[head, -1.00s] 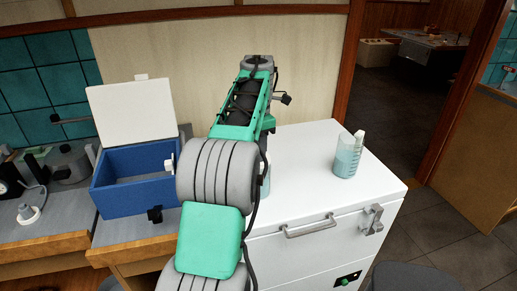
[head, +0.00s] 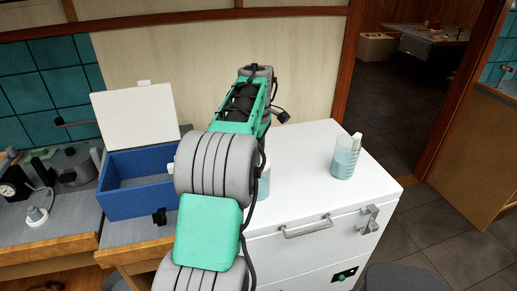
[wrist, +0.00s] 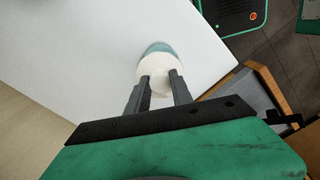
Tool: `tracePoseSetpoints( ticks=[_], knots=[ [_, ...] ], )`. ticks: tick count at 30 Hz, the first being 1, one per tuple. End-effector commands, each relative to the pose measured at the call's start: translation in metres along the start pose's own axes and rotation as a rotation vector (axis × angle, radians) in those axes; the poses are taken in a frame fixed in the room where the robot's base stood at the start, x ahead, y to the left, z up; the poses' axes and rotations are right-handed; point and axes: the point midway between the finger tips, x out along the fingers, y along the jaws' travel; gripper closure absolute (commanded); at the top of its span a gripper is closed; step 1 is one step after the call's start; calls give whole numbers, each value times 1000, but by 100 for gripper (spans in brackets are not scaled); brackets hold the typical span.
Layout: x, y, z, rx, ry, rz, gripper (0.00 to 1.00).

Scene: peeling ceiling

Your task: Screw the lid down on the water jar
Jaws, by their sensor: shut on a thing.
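The water jar shows in the wrist view as a bluish body (wrist: 158,47) under a pale, whitish lid (wrist: 152,66). In the head view only a sliver of the jar (head: 264,186) shows beside my arm; the rest is hidden. It stands on the white cabinet top (head: 300,175). My gripper (wrist: 159,80) is shut on the lid, with one dark finger on each side of a pale raised part in its middle. Whether the lid sits level or tight on the jar cannot be told. My arm hides the gripper in the head view.
A clear beaker of blue liquid (head: 344,160) with a white piece in it stands to the right on the cabinet. A blue box with a raised white lid (head: 140,190) stands at left. The cabinet top between jar and beaker is free.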

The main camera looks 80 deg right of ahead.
Motion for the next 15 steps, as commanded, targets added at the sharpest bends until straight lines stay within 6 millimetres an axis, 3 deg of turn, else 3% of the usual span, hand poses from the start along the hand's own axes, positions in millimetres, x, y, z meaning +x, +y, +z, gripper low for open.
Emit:
tracePoseSetpoints(
  ticks=[9,15],
  knots=[
    [0,0,0,53,0,1,100],
    [-1,-1,0,367,0,0,100]
  ],
)
